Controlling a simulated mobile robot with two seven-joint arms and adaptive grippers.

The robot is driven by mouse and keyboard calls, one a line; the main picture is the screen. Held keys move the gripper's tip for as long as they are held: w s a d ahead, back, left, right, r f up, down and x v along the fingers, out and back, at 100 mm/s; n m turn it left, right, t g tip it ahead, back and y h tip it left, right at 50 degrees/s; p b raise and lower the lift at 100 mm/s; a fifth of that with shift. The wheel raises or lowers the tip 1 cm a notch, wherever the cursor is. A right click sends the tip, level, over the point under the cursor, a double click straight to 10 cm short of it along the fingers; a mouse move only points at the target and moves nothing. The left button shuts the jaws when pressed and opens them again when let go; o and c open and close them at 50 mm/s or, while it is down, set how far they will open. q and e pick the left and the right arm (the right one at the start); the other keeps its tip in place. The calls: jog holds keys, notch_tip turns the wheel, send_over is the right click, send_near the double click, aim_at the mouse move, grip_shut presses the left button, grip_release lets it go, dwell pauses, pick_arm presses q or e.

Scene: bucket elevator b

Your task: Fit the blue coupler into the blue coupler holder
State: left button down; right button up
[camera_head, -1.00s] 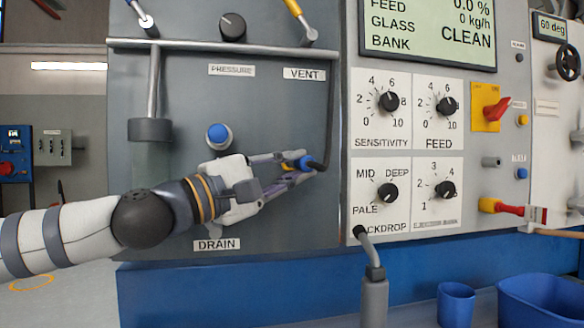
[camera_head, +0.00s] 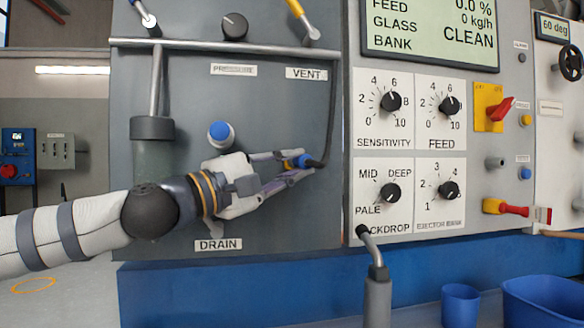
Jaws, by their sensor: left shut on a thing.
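My left gripper (camera_head: 299,167) is shut on the coupler, in front of the grey panel below that label. The fingers hide part of the coupler. A round blue piece with a pale collar (camera_head: 220,132) sits on the panel above the gripper's wrist. A smaller blue piece (camera_head: 524,173) sits at the right, near a grey stub. I cannot tell which, if either, is the blue coupler holder. My right gripper is not in view.
A control panel with several black knobs (camera_head: 391,102) stands right of the gripper. A grey rail (camera_head: 220,46) crosses above, and a clear pipe (camera_head: 153,160) stands behind my forearm. A red-and-yellow handle (camera_head: 513,208), a blue cup (camera_head: 460,304) and a blue bin (camera_head: 543,301) are lower right.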

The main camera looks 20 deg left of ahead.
pick_arm(q)
jog(key=shift+w+a, duration=0.25)
jog(key=shift+w, duration=0.05)
jog(key=c, duration=1.5)
grip_release()
jog(key=shift+o, duration=0.2)
jog(key=v, duration=0.7)
jog(key=shift+s, duration=0.2)
jog(key=shift+a+f, duration=0.1)
